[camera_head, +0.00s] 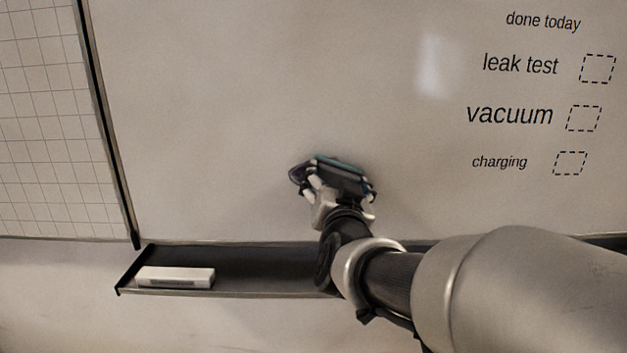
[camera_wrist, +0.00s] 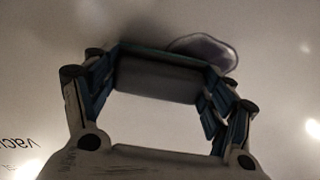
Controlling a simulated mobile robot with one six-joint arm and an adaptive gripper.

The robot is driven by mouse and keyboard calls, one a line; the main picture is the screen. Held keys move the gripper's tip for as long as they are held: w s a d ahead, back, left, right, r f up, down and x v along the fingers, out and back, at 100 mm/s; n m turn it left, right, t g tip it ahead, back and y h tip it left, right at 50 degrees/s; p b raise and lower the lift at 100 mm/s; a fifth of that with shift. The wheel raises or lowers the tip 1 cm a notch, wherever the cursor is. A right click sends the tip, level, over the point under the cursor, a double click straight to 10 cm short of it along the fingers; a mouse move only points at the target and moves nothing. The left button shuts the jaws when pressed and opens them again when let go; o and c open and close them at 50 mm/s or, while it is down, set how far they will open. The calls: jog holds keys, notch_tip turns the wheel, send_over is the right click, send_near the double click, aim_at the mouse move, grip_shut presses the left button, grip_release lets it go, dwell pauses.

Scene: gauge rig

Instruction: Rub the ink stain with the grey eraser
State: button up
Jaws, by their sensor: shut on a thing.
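The grey eraser (camera_wrist: 158,82) is held between the two fingers of my gripper (camera_head: 338,186). In the head view the eraser (camera_head: 342,173) is a dark block with a teal edge, close against the whiteboard. I cannot tell whether it touches the board. The ink stain (camera_wrist: 207,47) is a grey-violet rounded patch with a darker outline. In the wrist view it shows past the eraser's upper right edge, partly hidden by eraser and finger. In the head view the stain (camera_head: 297,173) peeks out just left of my gripper.
A black tray (camera_head: 250,268) runs along the board's lower edge, with a white box-like block (camera_head: 175,277) at its left end. Printed words and dashed boxes (camera_head: 597,69) are at the board's right. A gridded panel (camera_head: 45,120) lies left of the dark frame. The board's upper middle is clear.

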aim_at(287, 171)
jog(key=shift+w+a+p, duration=0.2)
jog(key=shift+a+p, duration=1.5)
jog(key=shift+a, duration=3.15)
jog(key=shift+r, duration=0.45)
jog(key=shift+s+d+b, duration=0.2)
jog(key=shift+d+b, duration=2.05)
jog(key=shift+d, duration=2.45)
jog(key=shift+s+d, duration=0.1)
jog(key=shift+d, duration=0.9)
jog(key=shift+a, duration=0.1)
jog(key=shift+w+a+p, duration=0.15)
jog(key=shift+a+p, duration=1.05)
jog(key=shift+a, duration=1.6)
jog(key=shift+w+a+p, duration=0.15)
jog(key=shift+a+p, duration=1.05)
jog(key=shift+a, duration=1.6)
